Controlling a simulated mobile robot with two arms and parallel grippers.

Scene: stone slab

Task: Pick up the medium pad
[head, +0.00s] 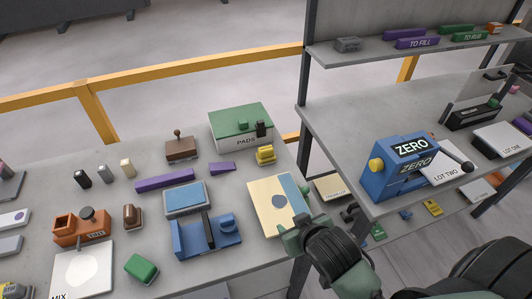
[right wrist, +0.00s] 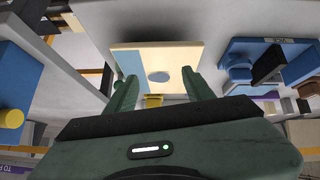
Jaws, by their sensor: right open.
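No label reading "medium" is legible, so I cannot tell which piece is the medium pad. In the head view, a green-lidded box (head: 240,128) marked PADS stands at the back of the left bench. Small blocks on that bench are yellow (head: 265,155), brown (head: 132,215) and green (head: 140,268). My right gripper (head: 294,214) is open at the bench's right edge, beside a cream slab (head: 262,212) with a blue strip and a grey-blue oval. In the right wrist view, its empty fingers (right wrist: 160,78) point toward the slab (right wrist: 185,56). My left gripper is not in view.
A blue tool (head: 207,238) and a blue-topped block (head: 185,198) lie left of the slab. A blue ZERO device (head: 385,170) stands on the right bench. A gap separates the benches. An orange holder (head: 80,229) and a MIX board (head: 84,268) are at left.

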